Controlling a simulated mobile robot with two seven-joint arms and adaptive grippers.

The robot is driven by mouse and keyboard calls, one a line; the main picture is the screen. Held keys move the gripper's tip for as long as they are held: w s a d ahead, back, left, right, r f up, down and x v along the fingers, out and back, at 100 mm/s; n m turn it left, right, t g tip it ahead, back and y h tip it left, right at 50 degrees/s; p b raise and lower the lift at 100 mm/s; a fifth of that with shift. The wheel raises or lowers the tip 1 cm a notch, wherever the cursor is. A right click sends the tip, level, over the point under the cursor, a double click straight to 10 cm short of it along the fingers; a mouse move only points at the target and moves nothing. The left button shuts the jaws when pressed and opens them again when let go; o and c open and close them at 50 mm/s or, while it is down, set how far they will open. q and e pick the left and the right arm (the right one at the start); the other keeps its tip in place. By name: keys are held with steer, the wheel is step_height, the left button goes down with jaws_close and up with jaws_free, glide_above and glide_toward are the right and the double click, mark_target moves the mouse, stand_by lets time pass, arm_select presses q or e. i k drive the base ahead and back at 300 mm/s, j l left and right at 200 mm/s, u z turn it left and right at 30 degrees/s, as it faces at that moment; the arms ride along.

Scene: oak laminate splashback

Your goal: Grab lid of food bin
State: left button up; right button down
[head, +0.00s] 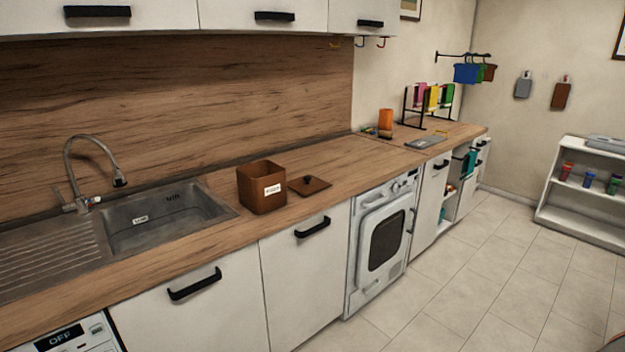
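A brown square food bin (262,194) with a white label on its front stands upright on the wooden counter, just right of the sink. Its top is open. A flat square brown lid (309,186) with a small round knob lies on the counter to the right of the bin, apart from it. Neither of my grippers shows in the head view.
A metal sink (168,217) with a curved tap (92,160) lies left of the bin. The counter (360,157) right of the lid is clear. An orange container (385,121) and a rack (428,102) stand farther right. Tiled floor (470,285) is open in front.

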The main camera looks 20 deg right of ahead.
mark_target(306, 185)
steer(key=i+l+z, duration=0.2)
steer(key=i+l, duration=0.55)
steer(key=i, duration=0.15)
steer(key=i+l, duration=0.15)
steer(key=l, duration=0.15)
steer(key=i+l+z, duration=0.1)
steer(key=l, duration=0.25)
steer(key=i+l+z, duration=0.1)
steer(key=i+l, duration=0.1)
steer(key=l, duration=0.1)
